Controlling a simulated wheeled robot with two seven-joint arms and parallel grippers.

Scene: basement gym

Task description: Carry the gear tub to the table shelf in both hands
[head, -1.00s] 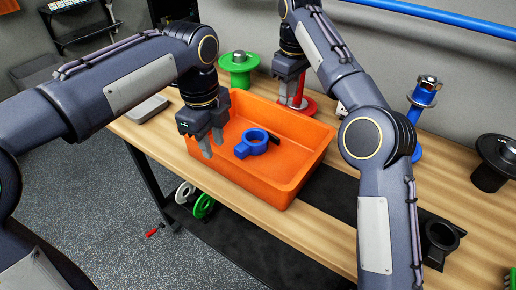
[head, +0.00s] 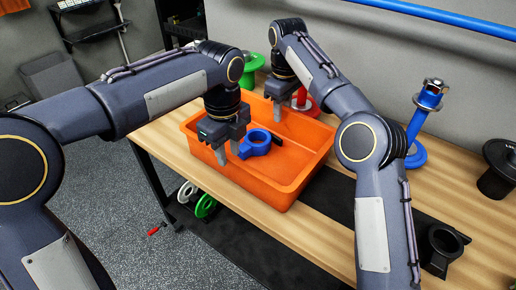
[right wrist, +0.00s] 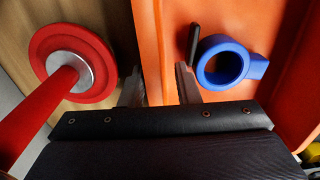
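The gear tub (head: 285,190) is an open orange bin on the wooden table; it also shows in the right wrist view (right wrist: 172,50). A blue ring-shaped part (head: 256,138) with a black piece lies in it. My left gripper (head: 229,155) is open at the tub's near wall. One finger appears in front of the wall and the other inside. My right gripper (head: 289,106) is open at the far wall. In the right wrist view its fingers (right wrist: 159,90) stand either side of the wall, with visible gaps. The table shelf is not clearly identifiable.
A red spool-like stand (head: 308,103) is just beyond the far wall, close to my right gripper. A green stand (head: 250,68), a blue stand (head: 424,110) and black parts (head: 440,245) are also on the table. Weight plates (head: 205,205) show below.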

